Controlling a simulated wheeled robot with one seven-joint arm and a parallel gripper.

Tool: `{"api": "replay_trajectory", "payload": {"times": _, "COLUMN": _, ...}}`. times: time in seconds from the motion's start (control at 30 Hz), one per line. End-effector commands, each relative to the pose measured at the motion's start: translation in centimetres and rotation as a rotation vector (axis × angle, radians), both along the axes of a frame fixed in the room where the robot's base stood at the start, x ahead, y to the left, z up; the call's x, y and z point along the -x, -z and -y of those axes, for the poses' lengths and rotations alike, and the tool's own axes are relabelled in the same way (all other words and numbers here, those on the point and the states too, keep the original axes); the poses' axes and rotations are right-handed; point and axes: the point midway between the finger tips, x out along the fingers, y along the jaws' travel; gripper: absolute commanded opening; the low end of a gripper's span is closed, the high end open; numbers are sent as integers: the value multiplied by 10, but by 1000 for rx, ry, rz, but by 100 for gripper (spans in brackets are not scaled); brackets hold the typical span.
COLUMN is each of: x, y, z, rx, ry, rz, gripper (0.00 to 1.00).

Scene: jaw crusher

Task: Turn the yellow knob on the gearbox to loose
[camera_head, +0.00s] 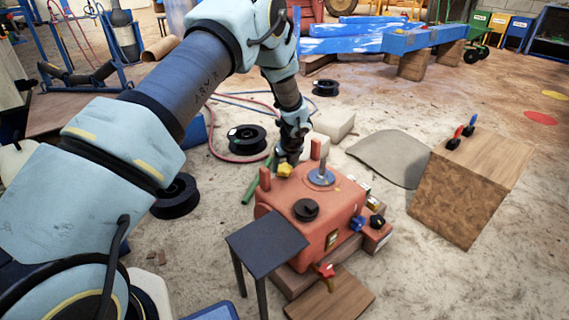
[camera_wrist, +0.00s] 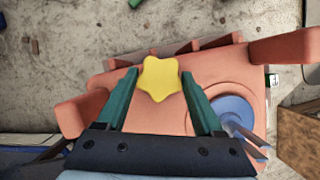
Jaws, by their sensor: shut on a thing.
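The gearbox (camera_head: 330,235) is an orange-red box in the middle of the head view, and its top fills much of the wrist view (camera_wrist: 228,80). The yellow knob (camera_head: 285,170) is star-shaped and sits at the back left of the gearbox top. It is seen from above in the wrist view (camera_wrist: 160,79). My gripper (camera_head: 287,159) points down over it. In the wrist view, its two green fingers (camera_wrist: 160,74) stand at the knob's left and right sides, shut on it. No loose or tight marking is readable.
Upright orange lugs flank the knob, and a blue disc with a metal shaft (camera_head: 322,176) stands beside it. A black cap (camera_head: 306,209) is nearer the front. A small dark table (camera_head: 266,241) and a wooden box (camera_head: 465,190) stand close by. Cable reels lie on the floor.

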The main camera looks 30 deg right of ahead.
Motion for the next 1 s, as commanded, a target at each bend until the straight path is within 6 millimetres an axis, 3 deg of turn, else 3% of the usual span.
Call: {"api": "replay_trajectory", "payload": {"times": 1.0, "x": -1, "y": 4, "z": 6, "rx": 0, "ry": -961, "rz": -3, "gripper": 13}}
